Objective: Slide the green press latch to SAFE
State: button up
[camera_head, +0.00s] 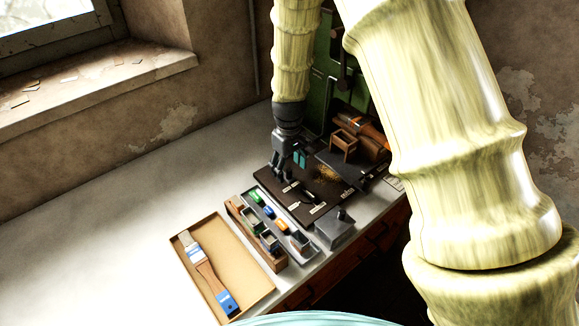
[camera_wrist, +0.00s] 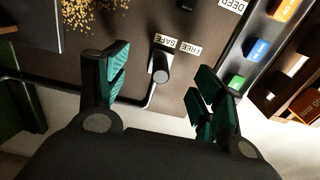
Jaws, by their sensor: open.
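In the wrist view a dark upright knob (camera_wrist: 161,68) stands on the dark brown press base (camera_wrist: 130,20). White labels lie beside it: SAFE (camera_wrist: 165,43) is next to the knob and FREE (camera_wrist: 189,49) a little to the right. The knob looks black, not green, and its exact slot position is hard to tell. My gripper (camera_wrist: 157,75) is open, its teal-padded fingers on either side of the knob, with gaps and no visible contact. In the head view my gripper (camera_head: 283,176) hangs low over the base; the green press (camera_head: 328,75) is partly hidden by my arm.
A wooden organiser (camera_head: 238,212) and coloured blocks lie in front of the base. A grey metal block (camera_head: 336,228) stands to the right. A shallow tray (camera_head: 255,293) holds a brush (camera_head: 205,265). The bench at left is clear.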

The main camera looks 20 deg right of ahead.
notch_tip(320, 180, up, 6)
jog(key=p, duration=0.4)
jog(key=shift+r, duration=0.1)
jog(key=shift+c, duration=0.4)
dwell(0.7)
